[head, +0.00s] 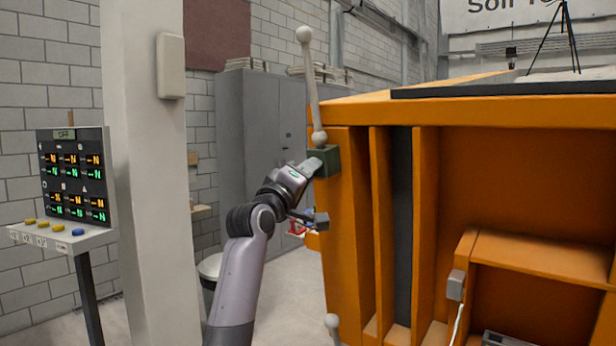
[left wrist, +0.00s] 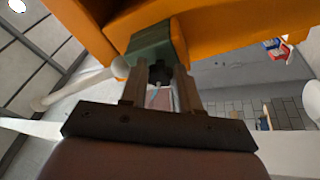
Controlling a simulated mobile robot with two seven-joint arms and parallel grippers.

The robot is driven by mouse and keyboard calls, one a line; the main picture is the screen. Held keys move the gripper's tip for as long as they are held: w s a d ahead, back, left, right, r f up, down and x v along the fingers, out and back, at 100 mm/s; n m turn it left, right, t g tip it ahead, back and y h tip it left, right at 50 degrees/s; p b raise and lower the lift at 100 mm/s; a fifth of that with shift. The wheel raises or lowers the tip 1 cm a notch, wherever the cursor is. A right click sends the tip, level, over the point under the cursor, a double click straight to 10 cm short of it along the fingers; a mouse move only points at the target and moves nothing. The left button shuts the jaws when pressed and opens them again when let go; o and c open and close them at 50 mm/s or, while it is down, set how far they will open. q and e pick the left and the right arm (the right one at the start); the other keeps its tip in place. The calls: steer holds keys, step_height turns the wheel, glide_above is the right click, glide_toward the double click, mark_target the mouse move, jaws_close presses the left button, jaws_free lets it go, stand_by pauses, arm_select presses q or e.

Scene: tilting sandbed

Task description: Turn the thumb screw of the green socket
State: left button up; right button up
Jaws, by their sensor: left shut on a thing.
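The green socket (head: 325,160) is a dark green block on the corner of the orange sandbed frame. A white rod with ball ends (head: 311,90) stands up from it, leaning a little. In the left wrist view the green socket (left wrist: 153,45) is above the fingers. Its thumb screw (left wrist: 159,73) is a small black knob that sits between the fingertips. My left gripper (head: 309,168) is at the socket's near left side, and in the left wrist view its fingers (left wrist: 160,85) are shut on the thumb screw. The head view hides the screw.
The orange sandbed frame (head: 393,108) fills the right side. A white pillar (head: 146,200) and a display panel (head: 75,175) stand at left. Grey cabinets (head: 250,130) are behind. Another white ball (head: 332,321) shows low by the frame.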

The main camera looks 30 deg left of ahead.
arm_select(q)
steer(key=m+h, duration=0.1)
steer(key=m, duration=0.4)
steer(key=m+t+h, duration=0.1)
steer(key=m+h, duration=0.1)
steer(key=m, duration=0.4)
steer(key=shift+a+f, duration=0.15)
steer(key=shift+a, duration=0.05)
steer(key=shift+m, duration=0.3)
steer(key=o, duration=1)
steer(key=shift+b+v, duration=1.1)
steer(key=shift+v, duration=2.5)
